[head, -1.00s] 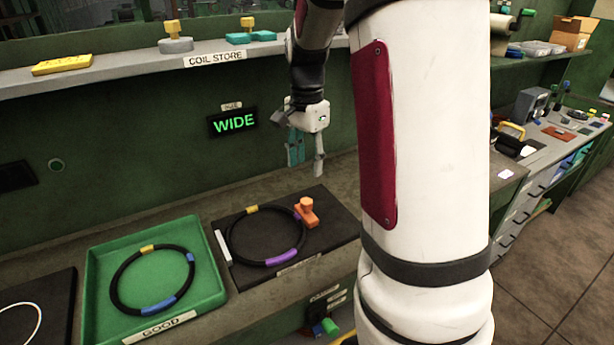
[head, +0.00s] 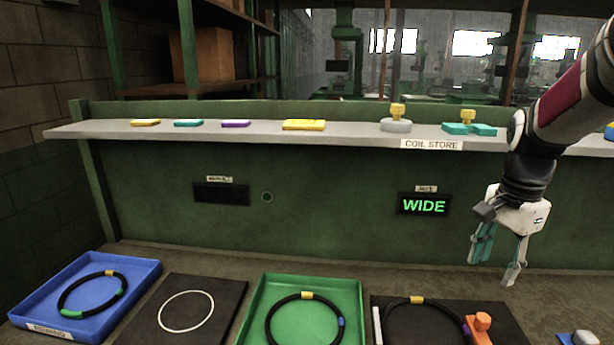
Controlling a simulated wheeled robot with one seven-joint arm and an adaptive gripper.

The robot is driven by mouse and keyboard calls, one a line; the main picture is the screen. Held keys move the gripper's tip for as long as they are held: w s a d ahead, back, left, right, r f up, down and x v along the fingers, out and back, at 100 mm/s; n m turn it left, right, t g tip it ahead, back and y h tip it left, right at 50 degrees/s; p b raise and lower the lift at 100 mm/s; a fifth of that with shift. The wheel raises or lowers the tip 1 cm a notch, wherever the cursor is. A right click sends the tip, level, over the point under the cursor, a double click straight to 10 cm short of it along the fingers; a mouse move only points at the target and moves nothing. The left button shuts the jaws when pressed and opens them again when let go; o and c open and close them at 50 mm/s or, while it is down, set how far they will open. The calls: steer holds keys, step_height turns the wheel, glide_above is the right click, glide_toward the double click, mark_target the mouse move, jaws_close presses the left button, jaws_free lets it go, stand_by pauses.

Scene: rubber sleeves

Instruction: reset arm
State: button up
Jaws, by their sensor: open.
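My gripper (head: 496,262) is at the right of the head view, pointing down with its fingers apart and nothing between them. It hangs above the bench, over the back of a black mat (head: 447,304). On that mat lies a black ring (head: 388,319) with a yellow band and a purple band, cut off by the frame's lower edge. An orange block with a knob (head: 481,328) is at the ring's right side. My arm reaches in from the right edge.
A green tray (head: 257,300) holds a banded black ring (head: 281,312). Left of it are a dark mat with a white ring (head: 163,312) and a blue tray (head: 142,267) with another black ring. A shelf (head: 350,134) carries several coloured pieces. A lit sign (head: 424,204) reads WIDE.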

steer(key=s+a+r+n+t, duration=0.2)
steer(key=s+a+r+n, duration=0.1)
steer(key=s+a+n, duration=0.4)
steer(key=s+a+r+n+t, duration=0.3)
steer(key=s+a+n, duration=0.5)
steer(key=a, duration=0.3)
steer(key=shift+s+a+r+n, duration=0.25)
steer(key=shift+s+a+n, duration=0.05)
steer(key=shift+s, duration=0.45)
